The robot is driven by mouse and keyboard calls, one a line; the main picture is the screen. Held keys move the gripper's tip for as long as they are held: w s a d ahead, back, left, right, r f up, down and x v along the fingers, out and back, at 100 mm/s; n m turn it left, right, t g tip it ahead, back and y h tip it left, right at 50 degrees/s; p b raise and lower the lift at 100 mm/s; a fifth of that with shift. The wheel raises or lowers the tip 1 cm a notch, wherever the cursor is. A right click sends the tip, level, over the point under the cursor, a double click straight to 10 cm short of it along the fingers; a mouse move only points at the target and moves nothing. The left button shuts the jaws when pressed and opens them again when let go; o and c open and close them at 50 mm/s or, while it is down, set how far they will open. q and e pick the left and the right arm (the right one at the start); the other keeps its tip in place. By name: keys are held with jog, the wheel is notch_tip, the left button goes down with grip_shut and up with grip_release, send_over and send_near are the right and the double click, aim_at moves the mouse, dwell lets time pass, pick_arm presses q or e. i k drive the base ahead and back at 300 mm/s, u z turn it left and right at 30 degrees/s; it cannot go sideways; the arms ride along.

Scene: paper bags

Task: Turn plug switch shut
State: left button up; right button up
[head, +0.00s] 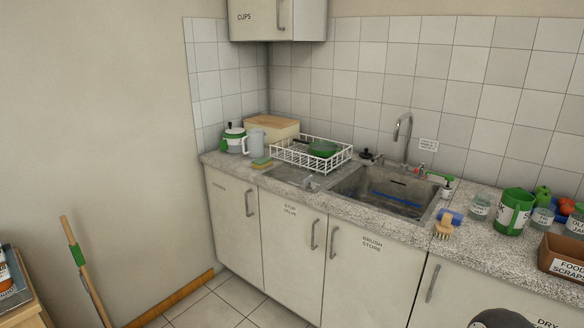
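I cannot make out a thing that is clearly the plug switch. The sink (424,212) is set into the speckled counter, with a metal tap (402,133) behind it. A small black fitting (366,155) stands at the sink's back left. Inside the sink a dark bar and a blue strip show. Neither of my grippers is in view.
A dish rack (284,161) with a green bowl stands left of the sink. A scrubbing brush (444,229), jars (480,206) and a food scraps box (564,255) crowd the right counter. Cupboards below are shut. A broom handle (80,258) leans at left. Floor tiles (207,308) show.

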aim_at(307, 181)
jog(key=u, duration=0.1)
jog(key=i, duration=2.1)
jog(key=u, duration=0.15)
